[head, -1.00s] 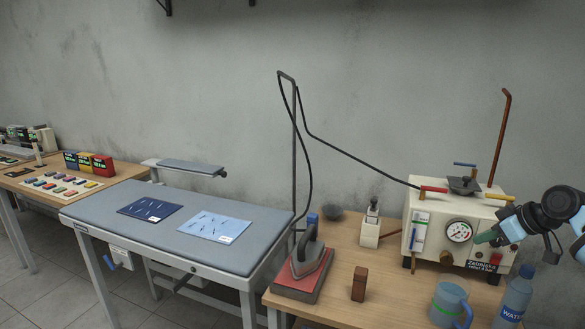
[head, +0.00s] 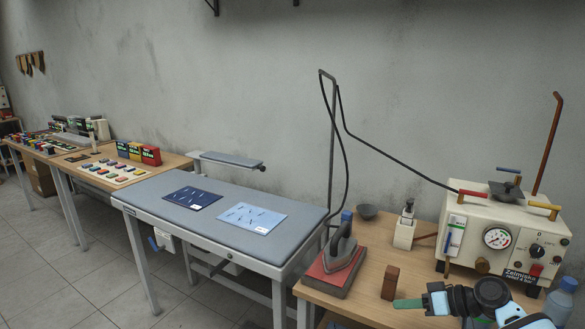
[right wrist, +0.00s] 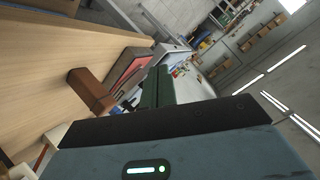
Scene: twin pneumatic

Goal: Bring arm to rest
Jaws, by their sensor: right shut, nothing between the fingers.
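My right gripper (head: 409,303) comes in from the lower right in the head view, low over the front part of the wooden table. Its green fingers are shut together with nothing between them. In the right wrist view the shut fingers (right wrist: 158,88) point away from the camera, with a brown block (right wrist: 90,90) to their left, apart from them. In the head view that brown block (head: 390,282) stands upright just behind the fingertips. My left gripper is in neither view.
A steam generator (head: 502,240) stands at the right. An iron (head: 342,246) rests on a red pad (head: 325,284). A water bottle (head: 560,300) stands near my right arm. The padded ironing table (head: 160,206) holds two blue sheets. Grey floor (head: 50,270) is open at left.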

